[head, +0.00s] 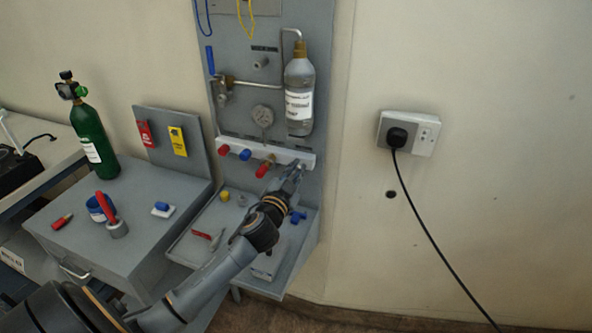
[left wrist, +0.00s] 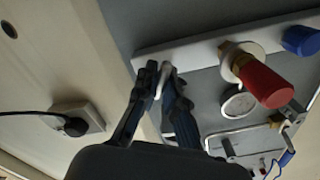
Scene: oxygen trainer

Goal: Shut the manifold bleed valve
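The manifold is a white bar (head: 296,156) on the grey panel, with red and blue knobs along it. At its right end is a small pale metal lever, which I take for the bleed valve (left wrist: 163,78); in the head view my fingers mostly hide it. My left gripper (head: 291,173) reaches up to that end of the bar. In the left wrist view the fingertips (left wrist: 160,74) are drawn close together on both sides of the lever and appear shut on it. The lever's exact angle is hard to tell. My right gripper is not in view.
A red knob (left wrist: 262,82) on a brass stem sits beside the fingers. A clear bottle (head: 299,95) and a gauge (head: 262,115) are above the bar. A tray with small parts lies below. A green cylinder (head: 90,135) stands left; a plugged socket (head: 422,134) is right.

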